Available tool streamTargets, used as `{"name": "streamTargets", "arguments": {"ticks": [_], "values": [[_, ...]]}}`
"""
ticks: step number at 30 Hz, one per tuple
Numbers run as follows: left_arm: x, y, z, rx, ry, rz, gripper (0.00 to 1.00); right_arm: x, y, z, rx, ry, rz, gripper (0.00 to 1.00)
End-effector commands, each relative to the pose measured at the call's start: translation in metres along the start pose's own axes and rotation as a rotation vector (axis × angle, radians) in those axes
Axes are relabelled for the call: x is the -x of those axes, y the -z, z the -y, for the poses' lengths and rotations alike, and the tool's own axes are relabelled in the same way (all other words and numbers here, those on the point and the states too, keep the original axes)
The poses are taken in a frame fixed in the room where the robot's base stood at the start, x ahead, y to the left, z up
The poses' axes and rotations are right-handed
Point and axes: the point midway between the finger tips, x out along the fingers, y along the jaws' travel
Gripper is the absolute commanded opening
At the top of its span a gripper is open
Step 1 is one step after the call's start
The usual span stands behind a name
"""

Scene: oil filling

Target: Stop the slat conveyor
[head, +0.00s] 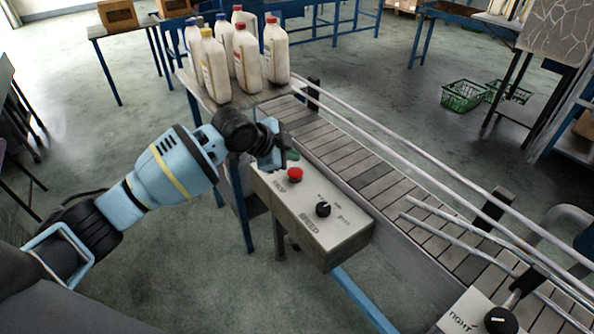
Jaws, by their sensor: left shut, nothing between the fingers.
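The slat conveyor (345,157) runs from the table at the upper middle down to the lower right, and its slats are bare in view. A control box (305,226) is fixed to its near side. On the box are a red button (295,174) with lettering beside it and a black speed knob (323,209). A green part shows behind the red button, partly hidden by my gripper. My left gripper (280,164) is shut and empty at the box's far left corner, just left of the red button. I cannot tell whether it touches the box. My right gripper is not in view.
Several white bottles (247,58) with coloured caps stand on the table at the conveyor's far end. Metal guide rails (400,161) run along the conveyor. A second panel (468,316) with a black knob is at the lower right. Green baskets (463,95) lie on the floor.

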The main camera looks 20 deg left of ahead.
Motion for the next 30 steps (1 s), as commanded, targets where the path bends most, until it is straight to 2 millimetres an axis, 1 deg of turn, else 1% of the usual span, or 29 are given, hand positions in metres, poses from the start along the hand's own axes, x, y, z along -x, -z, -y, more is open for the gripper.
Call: {"name": "streamTargets", "arguments": {"ticks": [1,7,30], "values": [[-0.0056,-0.004,-0.0043,0.002,-0.003,0.001,0.0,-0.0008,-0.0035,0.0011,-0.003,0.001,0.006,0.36],[-0.0127,-0.0088,-0.0091,0.0,0.0,-0.001,0.0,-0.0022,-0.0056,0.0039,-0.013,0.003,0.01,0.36],[-0.0127,-0.0086,-0.009,-0.001,0.001,-0.001,0.0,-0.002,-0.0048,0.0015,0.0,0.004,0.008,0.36]]}}
